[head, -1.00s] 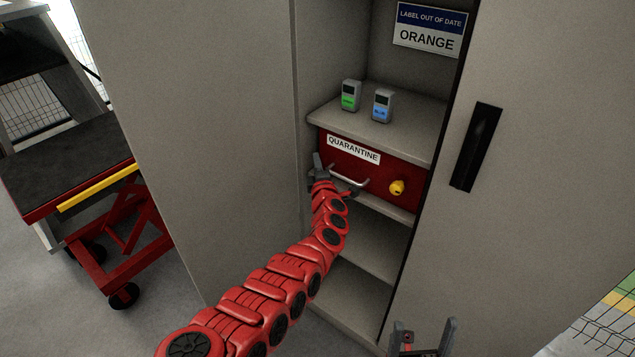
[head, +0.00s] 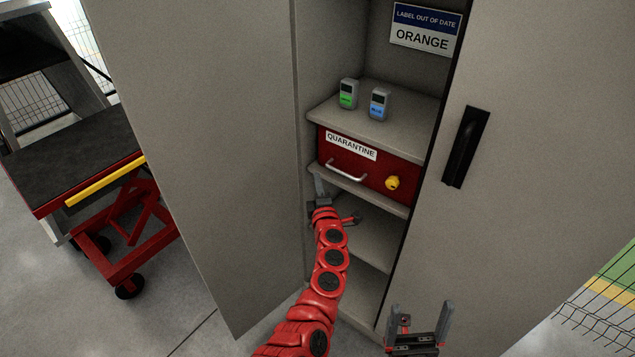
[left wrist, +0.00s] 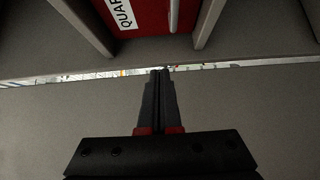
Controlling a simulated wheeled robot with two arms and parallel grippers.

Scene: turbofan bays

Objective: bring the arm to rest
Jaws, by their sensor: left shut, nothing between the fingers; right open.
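My left gripper (head: 320,184) is at the open cabinet, just below the red quarantine drawer (head: 402,174). Its fingers are together and empty in the left wrist view (left wrist: 160,74). The drawer's silver handle (head: 346,172) is free, apart from the gripper, and also shows at the top of the left wrist view (left wrist: 174,14). My red left arm reaches up from the bottom of the head view. My right gripper (head: 421,306) is open and empty at the lower right, in front of the cabinet.
Green (head: 348,94) and blue (head: 379,104) labelled devices stand on the shelf above the drawer. Cabinet doors stand open left (head: 205,150) and right (head: 540,170), flanking the arm. A yellow knob (head: 392,183) is on the drawer front. A red cart (head: 125,255) stands left.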

